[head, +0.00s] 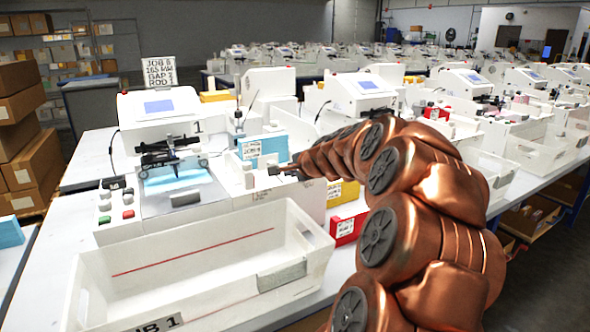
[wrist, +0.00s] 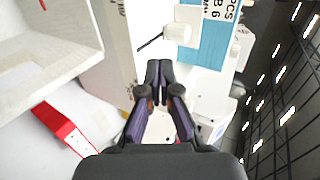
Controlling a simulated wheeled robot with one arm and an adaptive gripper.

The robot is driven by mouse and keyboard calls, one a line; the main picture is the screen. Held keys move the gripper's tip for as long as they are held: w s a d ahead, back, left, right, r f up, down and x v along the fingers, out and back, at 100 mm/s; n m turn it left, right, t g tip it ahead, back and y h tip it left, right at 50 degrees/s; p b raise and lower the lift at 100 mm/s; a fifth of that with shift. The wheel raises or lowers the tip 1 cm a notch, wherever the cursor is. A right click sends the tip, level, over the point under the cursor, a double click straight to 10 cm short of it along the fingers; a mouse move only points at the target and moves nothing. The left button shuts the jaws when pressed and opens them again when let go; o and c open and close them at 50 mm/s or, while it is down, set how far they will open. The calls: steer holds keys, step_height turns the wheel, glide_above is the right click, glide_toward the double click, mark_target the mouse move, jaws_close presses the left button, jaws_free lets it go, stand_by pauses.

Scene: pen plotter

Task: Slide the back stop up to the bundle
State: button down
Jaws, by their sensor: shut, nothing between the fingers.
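My gripper (head: 279,170) reaches left from my copper arm over the bench, beside the front machine. In the wrist view its dark fingers (wrist: 159,72) are together, with nothing between them. A white cylindrical knob (wrist: 178,34) with a thin dark rod lies just beyond the fingertips, apart from them. I cannot tell for sure whether it belongs to the back stop. A blue stack with a printed label (wrist: 205,42), possibly the bundle, stands beyond the knob; it also shows in the head view (head: 276,147). A blue sheet (head: 176,174) lies under the machine's dark carriage (head: 168,150).
A large white bin (head: 195,262) with a red line stands in front of the machine. A yellow box (head: 343,192) and a red box (head: 345,229) stand near my arm. The white machine (head: 158,106) carries a job sign (head: 159,70). More machines fill the benches behind.

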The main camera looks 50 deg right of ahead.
mark_target(279, 178)
steer(key=x, duration=0.3)
steer(key=r+x, duration=0.1)
steer(key=x, duration=0.2)
steer(key=shift+w+d+f, duration=0.1)
steer(key=shift+w+d, duration=0.05)
steer(key=shift+w, duration=0.25)
steer(key=shift+w+d+p, duration=0.2)
steer(key=shift+w+p, duration=0.15)
steer(key=shift+w, duration=0.4)
